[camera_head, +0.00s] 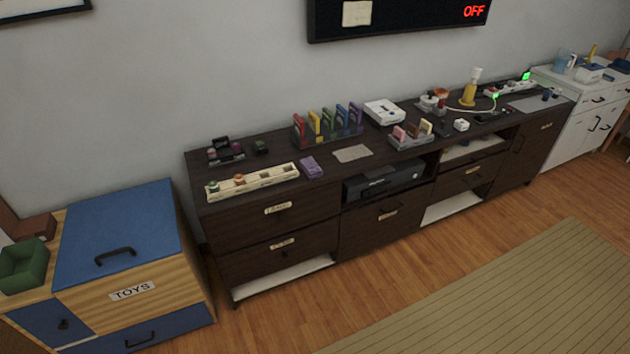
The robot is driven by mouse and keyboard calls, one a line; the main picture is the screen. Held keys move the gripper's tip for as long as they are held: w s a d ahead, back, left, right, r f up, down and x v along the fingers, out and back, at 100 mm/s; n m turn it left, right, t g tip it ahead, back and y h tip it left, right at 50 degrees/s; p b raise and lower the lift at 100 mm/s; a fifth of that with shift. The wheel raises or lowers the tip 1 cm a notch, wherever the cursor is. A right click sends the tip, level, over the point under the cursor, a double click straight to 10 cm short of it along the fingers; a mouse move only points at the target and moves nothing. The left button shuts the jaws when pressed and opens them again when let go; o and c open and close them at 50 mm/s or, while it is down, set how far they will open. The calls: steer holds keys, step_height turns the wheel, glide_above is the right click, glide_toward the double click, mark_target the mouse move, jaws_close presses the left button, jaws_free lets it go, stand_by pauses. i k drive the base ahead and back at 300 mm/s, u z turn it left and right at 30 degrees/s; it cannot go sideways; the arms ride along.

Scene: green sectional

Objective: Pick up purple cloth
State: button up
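A small purple item (311,167), which looks like a folded cloth, lies on top of the long dark wood cabinet (224,210) near its front edge. It sits just right of a pale tray with several compartments (252,182) and left of a flat beige sheet (352,153). It is too small in the view to tell its folds or thickness. My gripper is not in view.
A rack of coloured upright items (328,126) stands behind the purple item. A blue-lidded toy box (118,232) stands at the left. A white box (384,112) and a lamp (469,92) stand further right. The wood floor before the cabinet is clear, with a striped rug (520,300).

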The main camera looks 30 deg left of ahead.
mark_target(309, 167)
steer(key=z, duration=0.65)
steer(key=k, duration=0.35)
steer(key=u, duration=2.95)
steer(key=i, duration=1)
steer(key=u, duration=0.05)
steer(key=k, duration=0.15)
steer(key=u, duration=0.15)
